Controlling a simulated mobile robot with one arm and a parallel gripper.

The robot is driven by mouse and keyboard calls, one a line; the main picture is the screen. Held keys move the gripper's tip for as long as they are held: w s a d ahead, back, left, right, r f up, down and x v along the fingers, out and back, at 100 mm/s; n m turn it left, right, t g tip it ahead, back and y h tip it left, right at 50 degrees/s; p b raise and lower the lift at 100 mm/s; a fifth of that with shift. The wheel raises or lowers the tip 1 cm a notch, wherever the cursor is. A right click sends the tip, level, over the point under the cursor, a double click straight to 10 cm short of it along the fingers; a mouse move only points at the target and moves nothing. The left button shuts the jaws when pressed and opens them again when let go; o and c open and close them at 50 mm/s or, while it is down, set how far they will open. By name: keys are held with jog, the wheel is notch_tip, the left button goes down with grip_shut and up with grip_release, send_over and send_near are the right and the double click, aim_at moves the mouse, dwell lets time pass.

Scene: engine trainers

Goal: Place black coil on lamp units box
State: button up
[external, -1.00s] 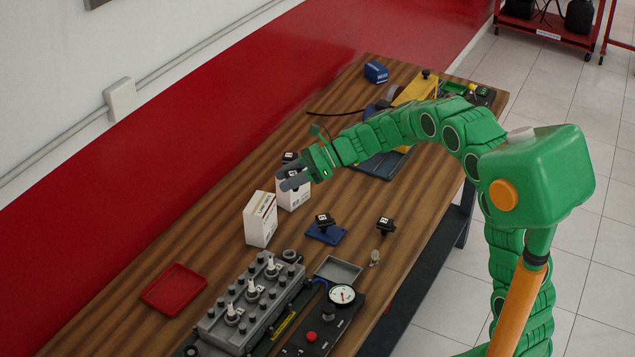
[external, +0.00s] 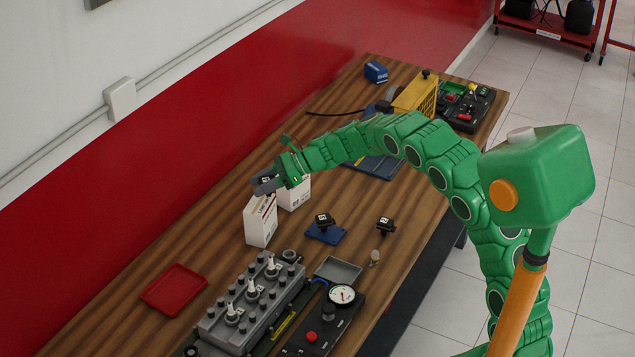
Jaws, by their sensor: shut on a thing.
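My gripper (external: 265,186) is shut on a black coil (external: 264,178), which is partly hidden by the fingers. The gripper is at the top of the left white box (external: 258,228), and the coil appears over or just behind that box's top. I cannot tell whether the coil touches it. A second white box (external: 295,198) stands close behind to the right, partly covered by the gripper's wrist. The box labels are too small to read surely, so I cannot tell which is the lamp units box.
Another black coil (external: 325,220) sits on a blue block (external: 325,236), and one more (external: 385,225) stands to the right. An engine block (external: 250,305), a red tray (external: 174,289), a grey tray (external: 338,270) and a gauge panel (external: 340,305) occupy the front. Wood is clear left of the boxes.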

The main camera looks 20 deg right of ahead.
jog(key=shift+w+a+f, duration=0.4)
jog(key=shift+w+f, duration=0.2)
jog(key=shift+f, duration=1.7)
jog(key=o, duration=1.1)
jog(key=shift+f, duration=0.1)
jog(key=shift+o, duration=0.2)
jog(key=shift+d+r, duration=0.1)
jog(key=shift+r, duration=0.1)
jog(key=v, duration=1.1)
jog(key=shift+d, duration=0.4)
jog(key=shift+s+r, duration=0.1)
